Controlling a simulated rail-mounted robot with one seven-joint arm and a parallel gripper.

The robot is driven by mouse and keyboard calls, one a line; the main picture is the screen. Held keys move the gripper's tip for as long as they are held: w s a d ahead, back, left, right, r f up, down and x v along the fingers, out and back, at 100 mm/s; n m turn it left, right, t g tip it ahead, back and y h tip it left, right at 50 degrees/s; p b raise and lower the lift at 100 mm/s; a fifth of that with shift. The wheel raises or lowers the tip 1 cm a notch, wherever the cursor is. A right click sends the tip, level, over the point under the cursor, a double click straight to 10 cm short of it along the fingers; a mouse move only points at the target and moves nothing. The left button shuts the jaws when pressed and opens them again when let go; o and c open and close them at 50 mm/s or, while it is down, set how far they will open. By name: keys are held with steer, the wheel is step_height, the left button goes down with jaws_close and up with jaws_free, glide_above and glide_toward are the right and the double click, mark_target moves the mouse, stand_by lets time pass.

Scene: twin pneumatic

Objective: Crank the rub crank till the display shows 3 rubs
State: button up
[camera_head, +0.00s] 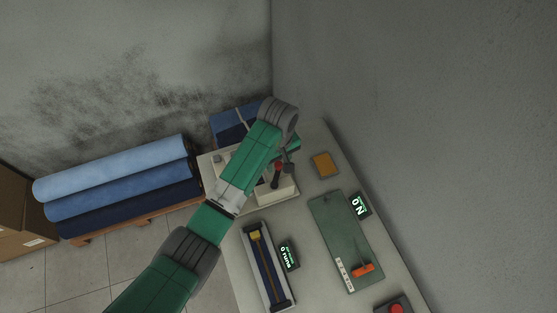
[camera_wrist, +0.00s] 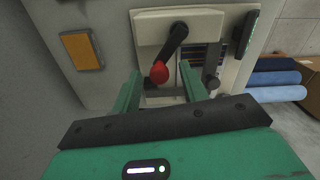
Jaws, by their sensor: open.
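The crank has a black arm (camera_wrist: 174,42) and a red knob (camera_wrist: 160,73), mounted on a pale box (camera_wrist: 205,25). In the head view its red knob (camera_head: 278,167) shows beside the black arm (camera_head: 275,181), on the box's top. My gripper (camera_wrist: 161,70) is open, its green fingers on either side of the red knob in the wrist view; I cannot tell whether they touch it. In the head view my gripper (camera_head: 286,158) is mostly hidden by my wrist. A small display (camera_wrist: 248,35) stands beside the box, seen too edge-on to read.
An orange pad (camera_head: 325,164) lies right of the box. Nearer are a blue strip device (camera_head: 265,265) with a lit display (camera_head: 289,256), a green board (camera_head: 335,230) with another display (camera_head: 360,204), and a red button (camera_head: 396,308). Fabric rolls (camera_head: 120,180) lie left; walls close the back and right.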

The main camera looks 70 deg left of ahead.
jaws_close()
steer(key=shift+w+r, duration=0.1)
